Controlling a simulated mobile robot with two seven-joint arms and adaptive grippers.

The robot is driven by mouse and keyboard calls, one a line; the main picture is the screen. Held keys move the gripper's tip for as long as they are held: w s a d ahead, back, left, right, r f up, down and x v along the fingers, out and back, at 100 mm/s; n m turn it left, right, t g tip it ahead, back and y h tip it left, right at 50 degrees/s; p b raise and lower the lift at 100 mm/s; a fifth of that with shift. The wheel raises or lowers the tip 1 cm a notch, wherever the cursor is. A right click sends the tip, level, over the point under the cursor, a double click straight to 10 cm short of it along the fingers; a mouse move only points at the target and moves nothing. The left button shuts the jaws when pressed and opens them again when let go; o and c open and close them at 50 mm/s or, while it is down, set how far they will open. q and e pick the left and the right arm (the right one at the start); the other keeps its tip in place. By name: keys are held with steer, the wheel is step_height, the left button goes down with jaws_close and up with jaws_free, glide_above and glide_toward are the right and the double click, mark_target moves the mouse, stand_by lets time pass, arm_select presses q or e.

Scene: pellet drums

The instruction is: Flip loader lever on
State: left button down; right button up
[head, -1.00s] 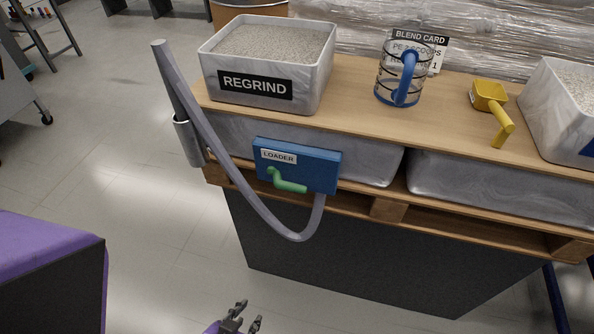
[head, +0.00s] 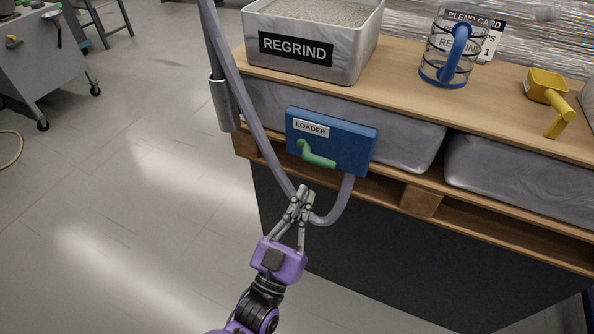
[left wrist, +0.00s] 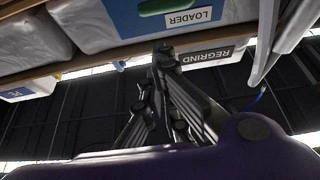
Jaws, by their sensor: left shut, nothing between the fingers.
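The green loader lever (head: 318,155) sits on the front of the blue box labelled LOADER (head: 350,145), fixed to the front of the pallet bench. Its handle slopes down to the right. In the left wrist view the lever (left wrist: 170,6) is cut by the top edge, with the blue box (left wrist: 222,6) around it. My left gripper (head: 303,192) is shut and empty, just below the box and lever, apart from the lever. Its fingers point up and overlap the grey hose in the head view. In the left wrist view the fingertips (left wrist: 163,55) are together. My right gripper is out of view.
A REGRIND bin (head: 350,58), clear jug (head: 432,73) and yellow scoop (head: 550,90) stand on top.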

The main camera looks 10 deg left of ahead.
arm_select(q)
steer(key=shift+s+a+r+t, duration=0.1)
steer(key=shift+a+r+t, duration=0.3)
steer(key=shift+r, duration=0.2)
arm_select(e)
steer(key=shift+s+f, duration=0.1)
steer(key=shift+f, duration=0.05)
arm_select(q)
steer(key=shift+r, duration=0.1)
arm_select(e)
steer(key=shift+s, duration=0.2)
arm_select(q)
step_height(320, 180, up, 6)
steer(key=f+p, duration=0.1)
steer(key=p, duration=0.2)
glide_above(319, 164)
steer(key=s, duration=0.4)
steer(key=f, duration=0.2)
steer(key=shift+w+f+b, duration=0.3)
steer(key=shift+w+f, duration=0.05)
steer(key=shift+f, duration=0.65)
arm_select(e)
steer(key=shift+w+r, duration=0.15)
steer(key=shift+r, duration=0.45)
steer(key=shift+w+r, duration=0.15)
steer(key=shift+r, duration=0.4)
